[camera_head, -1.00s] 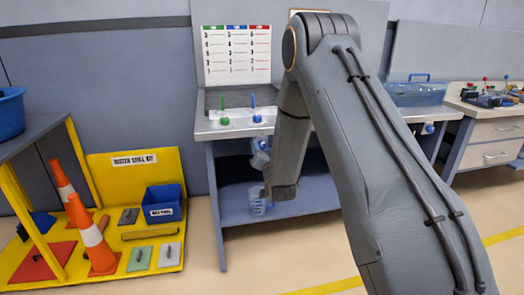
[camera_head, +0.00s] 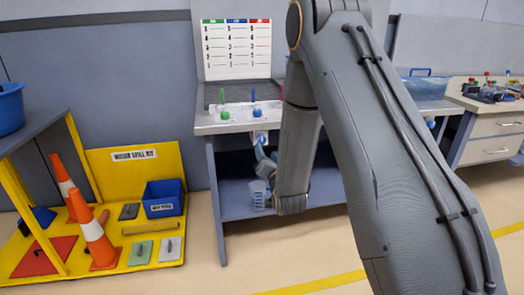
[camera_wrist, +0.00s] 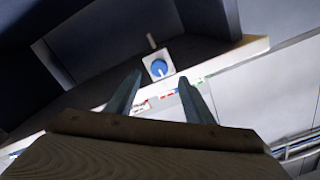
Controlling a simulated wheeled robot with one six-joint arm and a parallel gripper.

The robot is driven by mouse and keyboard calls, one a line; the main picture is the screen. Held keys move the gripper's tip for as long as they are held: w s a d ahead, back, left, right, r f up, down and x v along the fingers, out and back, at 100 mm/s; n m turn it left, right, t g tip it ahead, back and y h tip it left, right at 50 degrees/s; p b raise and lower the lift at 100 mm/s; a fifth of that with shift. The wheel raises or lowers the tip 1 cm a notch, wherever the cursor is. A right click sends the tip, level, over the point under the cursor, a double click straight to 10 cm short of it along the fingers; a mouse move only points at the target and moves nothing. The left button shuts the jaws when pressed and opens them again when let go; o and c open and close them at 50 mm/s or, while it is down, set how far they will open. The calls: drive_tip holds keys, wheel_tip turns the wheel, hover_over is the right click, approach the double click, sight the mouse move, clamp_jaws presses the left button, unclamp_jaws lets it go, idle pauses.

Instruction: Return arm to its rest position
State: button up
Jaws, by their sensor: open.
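My gripper (camera_wrist: 160,92) shows in the wrist view as two grey fingers, apart, with nothing between them. Beyond the fingers in the wrist view is a blue round knob (camera_wrist: 158,68) on a white plate.
A yellow spill kit (camera_head: 110,165) with orange cones is at left. A water tank (camera_head: 424,88) is at right.

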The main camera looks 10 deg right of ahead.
drive_tip(key=s+r+n+g+p, duration=0.2)
drive_tip(key=s+g, duration=0.4)
drive_tip(key=s, duration=0.7)
drive_tip(key=s+r+n+g+p, duration=0.2)
drive_tip(key=s+g, duration=0.4)
drive_tip(key=s, duration=0.8)
drive_tip(key=s+r+n+g+p, duration=0.2)
drive_tip(key=s+g, duration=0.4)
drive_tip(key=s, duration=0.8)
drive_tip(key=shift+r+n+p, duration=0.3)
drive_tip(key=shift+r+p, duration=0.3)
drive_tip(key=shift+p, duration=0.4)
